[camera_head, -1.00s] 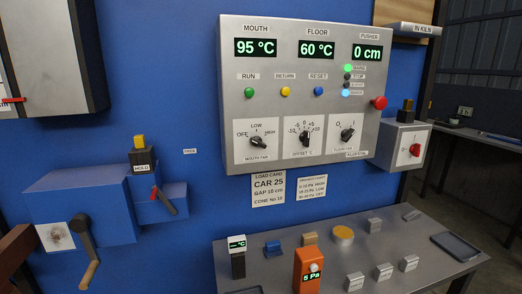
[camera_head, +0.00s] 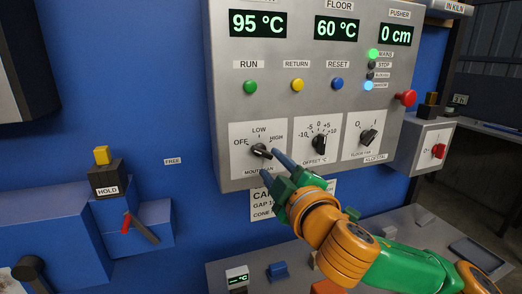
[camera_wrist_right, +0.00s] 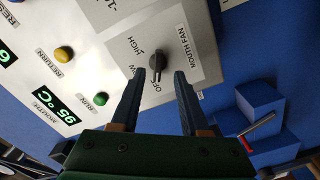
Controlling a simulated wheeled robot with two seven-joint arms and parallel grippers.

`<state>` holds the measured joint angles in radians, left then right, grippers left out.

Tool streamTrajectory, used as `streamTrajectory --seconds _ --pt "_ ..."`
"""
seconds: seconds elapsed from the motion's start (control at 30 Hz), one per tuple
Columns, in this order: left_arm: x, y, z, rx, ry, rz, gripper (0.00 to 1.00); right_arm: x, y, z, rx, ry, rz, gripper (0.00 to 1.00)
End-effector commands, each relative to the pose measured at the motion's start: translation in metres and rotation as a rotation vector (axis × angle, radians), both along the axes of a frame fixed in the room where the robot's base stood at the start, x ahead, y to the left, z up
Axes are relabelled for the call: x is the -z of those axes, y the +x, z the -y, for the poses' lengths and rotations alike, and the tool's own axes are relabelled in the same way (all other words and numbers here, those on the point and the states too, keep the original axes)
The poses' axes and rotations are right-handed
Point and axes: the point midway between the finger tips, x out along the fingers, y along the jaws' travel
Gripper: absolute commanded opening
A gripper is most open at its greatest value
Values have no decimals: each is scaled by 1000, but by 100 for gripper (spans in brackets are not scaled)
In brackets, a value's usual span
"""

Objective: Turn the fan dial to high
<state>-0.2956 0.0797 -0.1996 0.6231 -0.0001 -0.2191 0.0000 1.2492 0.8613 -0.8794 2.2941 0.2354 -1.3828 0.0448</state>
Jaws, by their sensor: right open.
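The mouth fan dial (camera_head: 262,151) is a dark knob on a white plate marked OFF, LOW and HIGH, at the lower left of the grey control panel. In the right wrist view the dial (camera_wrist_right: 156,63) has its light mark on the OFF side. My right gripper (camera_head: 270,161) is open, with its fingertips close to the dial in the head view. In the right wrist view the two fingers (camera_wrist_right: 158,78) stand apart on either side of the dial, with gaps showing. My left gripper is out of view.
The offset dial (camera_head: 319,143) and floor fan dial (camera_head: 368,136) sit to the right on the same panel (camera_head: 225,100). Run, return and reset buttons are above. A blue unit with a red lever (camera_head: 127,223) is at lower left. A bench (camera_head: 222,266) lies below.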

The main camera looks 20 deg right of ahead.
Motion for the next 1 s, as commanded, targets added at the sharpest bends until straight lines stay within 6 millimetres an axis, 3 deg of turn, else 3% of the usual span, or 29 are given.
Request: streamTrajectory --seconds 0.2,0.5,0.67,0.7,1.0 --pt "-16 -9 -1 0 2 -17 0 -3 39 -1 2 3 -2 45" --pt "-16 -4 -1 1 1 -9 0 0 46 -2 0 2 0 45" --pt "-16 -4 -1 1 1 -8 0 0 46 -2 0 2 0 4" --pt "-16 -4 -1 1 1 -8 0 0 46 -2 0 2 0 0" --pt "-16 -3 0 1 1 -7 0 0 46 -2 1 12 0 0"
